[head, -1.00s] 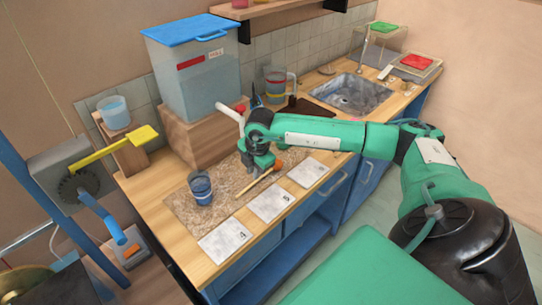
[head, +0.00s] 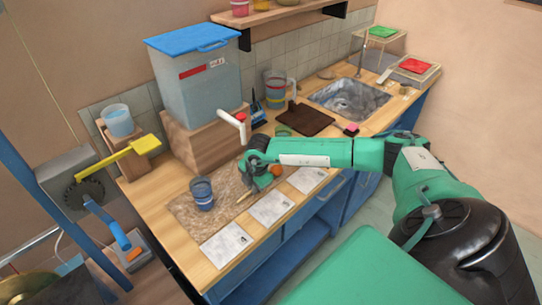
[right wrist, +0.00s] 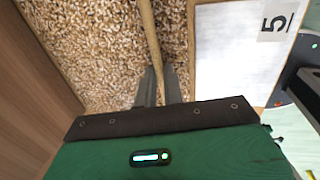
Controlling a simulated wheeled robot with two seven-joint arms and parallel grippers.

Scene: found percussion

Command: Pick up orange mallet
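The orange mallet lies over the cork-coloured mat (head: 185,213) on the wooden counter. Its orange head (head: 276,170) shows just right of my right gripper (head: 250,186) in the head view, and its pale stick (head: 241,195) points down-left. In the right wrist view the stick (right wrist: 148,28) runs between the two grey fingers (right wrist: 160,88). The fingers sit close on both sides of it, with no clear gap, so the gripper looks shut on the stick. The mallet looks at mat level; any lift cannot be told. My left gripper is not in view.
A blue cup (head: 202,196) stands on the mat left of the gripper. Numbered white cards (head: 271,208) line the counter's front. A wooden block (head: 205,143) carries a large blue-lidded container (head: 197,85) behind. A dark board (head: 305,120) and sink (head: 348,97) lie to the right.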

